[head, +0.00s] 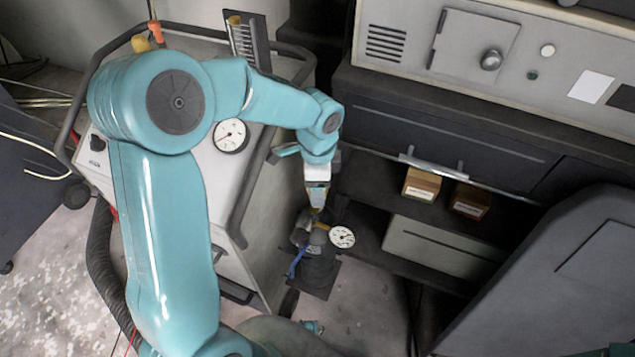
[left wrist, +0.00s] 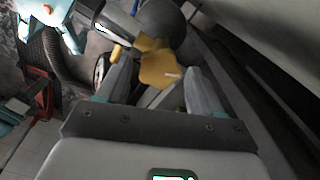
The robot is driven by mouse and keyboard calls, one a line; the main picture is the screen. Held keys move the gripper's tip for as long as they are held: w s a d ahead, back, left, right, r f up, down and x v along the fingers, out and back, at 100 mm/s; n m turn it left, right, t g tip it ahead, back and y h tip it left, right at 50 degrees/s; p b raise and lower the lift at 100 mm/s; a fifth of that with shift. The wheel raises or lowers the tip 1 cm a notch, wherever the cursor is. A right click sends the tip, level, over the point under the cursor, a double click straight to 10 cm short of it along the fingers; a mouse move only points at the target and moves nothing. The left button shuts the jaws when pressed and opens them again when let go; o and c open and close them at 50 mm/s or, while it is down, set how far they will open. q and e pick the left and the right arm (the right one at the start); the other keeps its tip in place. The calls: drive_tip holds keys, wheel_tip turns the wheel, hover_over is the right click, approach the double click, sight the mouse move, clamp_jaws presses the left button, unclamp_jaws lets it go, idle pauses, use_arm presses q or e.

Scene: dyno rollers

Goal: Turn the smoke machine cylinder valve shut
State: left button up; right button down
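The smoke machine cylinder (head: 318,270) stands dark and low on the floor beside the machine's cart. A round white gauge (head: 342,236) sits at its top, with a blue strap or hose on its left side. My left gripper (head: 317,205) points down just above the cylinder's top and hides part of the valve. In the left wrist view, a brass-yellow valve part (left wrist: 160,62) shows between and beyond the spread fingers of my left gripper (left wrist: 158,78). The fingers look apart from it; exact contact cannot be told.
The pale smoke machine cart (head: 225,190), with a dark tube frame and a gauge, stands left of the cylinder. A dark cabinet (head: 450,145) with a shelf holding two small boxes (head: 422,185) is at right. A dark panel (head: 560,275) fills the lower right.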

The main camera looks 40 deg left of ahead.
use_arm(q)
drive_tip(key=shift+o, duration=0.5)
